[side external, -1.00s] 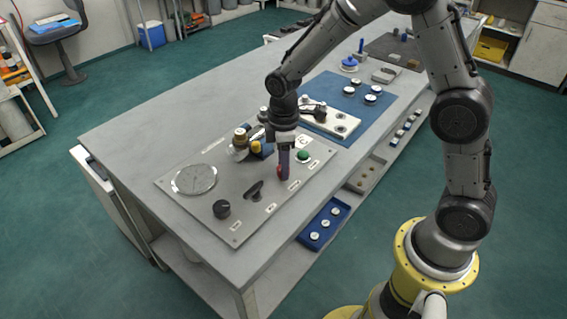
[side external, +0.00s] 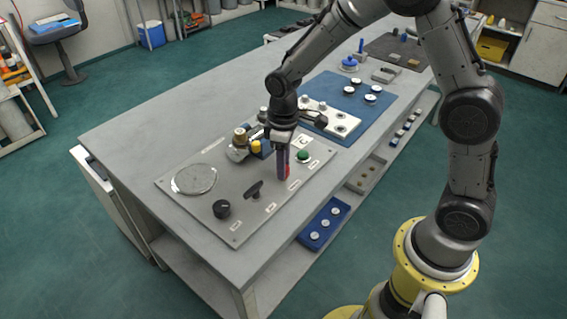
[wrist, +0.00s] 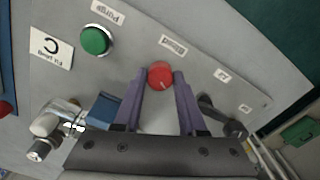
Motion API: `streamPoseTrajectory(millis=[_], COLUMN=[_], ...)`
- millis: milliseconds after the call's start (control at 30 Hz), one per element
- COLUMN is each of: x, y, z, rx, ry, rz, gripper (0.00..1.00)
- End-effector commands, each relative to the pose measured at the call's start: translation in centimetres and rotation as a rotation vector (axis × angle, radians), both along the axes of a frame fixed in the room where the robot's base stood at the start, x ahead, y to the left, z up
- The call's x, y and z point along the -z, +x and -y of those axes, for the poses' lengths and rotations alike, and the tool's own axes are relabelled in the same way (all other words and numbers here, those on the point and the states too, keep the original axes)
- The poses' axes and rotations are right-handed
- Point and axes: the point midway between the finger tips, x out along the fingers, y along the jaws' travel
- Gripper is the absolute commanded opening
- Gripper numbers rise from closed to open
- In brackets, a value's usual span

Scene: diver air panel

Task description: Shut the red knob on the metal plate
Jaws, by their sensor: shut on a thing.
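The red knob (wrist: 160,75) is round and sits on the grey metal plate (wrist: 185,40), near a label that appears to read "Bleed". In the wrist view my gripper (wrist: 160,82) has its two purple fingers on either side of the knob, shut on it. In the side external view my gripper (side external: 283,176) points down at the plate, and a bit of the red knob (side external: 288,171) shows beside the fingers. The rest of the knob is hidden there.
A green button (side external: 303,155) lies close to the gripper on the plate. A dark lever (side external: 254,190), a black knob (side external: 221,209), a round gauge (side external: 194,179) and a brass-and-blue valve fitting (side external: 241,145) also stand on it. The bench's near left surface is clear.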

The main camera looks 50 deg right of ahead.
Motion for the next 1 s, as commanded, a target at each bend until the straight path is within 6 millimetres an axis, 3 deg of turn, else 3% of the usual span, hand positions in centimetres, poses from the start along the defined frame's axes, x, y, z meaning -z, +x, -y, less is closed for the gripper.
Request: streamPoseTrajectory(millis=[1000], x=[-0.25], y=[0.13], z=[-0.07], rx=[0.894], ry=[0.002], rz=[0.005], gripper=[0.0])
